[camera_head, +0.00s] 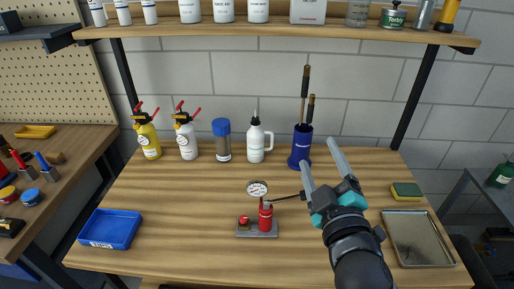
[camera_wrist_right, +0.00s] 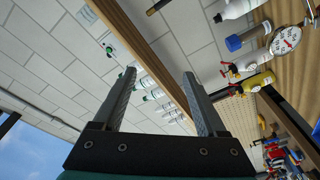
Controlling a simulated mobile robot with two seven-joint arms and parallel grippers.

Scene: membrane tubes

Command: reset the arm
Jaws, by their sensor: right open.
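My right gripper (camera_head: 321,155) is in the head view, raised over the right middle of the wooden workbench (camera_head: 170,235). Its two long grey fingers are spread apart with nothing between them, pointing toward the back wall. Its fingers also show in the right wrist view (camera_wrist_right: 159,74), open and empty, with wall and shelf behind. A red hand pump (camera_head: 265,217) on a small grey base stands left of the gripper, with a round gauge (camera_head: 257,188) behind it. The pump's dark lever reaches toward the gripper; I cannot tell whether they touch. My left gripper is not in view.
A blue holder (camera_head: 300,148) with dark-handled tools stands just behind the gripper. Several bottles, including a white one (camera_head: 255,140), line the back. A blue tray (camera_head: 104,229) lies left, a metal tray (camera_head: 418,240) and sponge (camera_head: 406,191) right. A shelf (camera_head: 280,31) crosses above.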

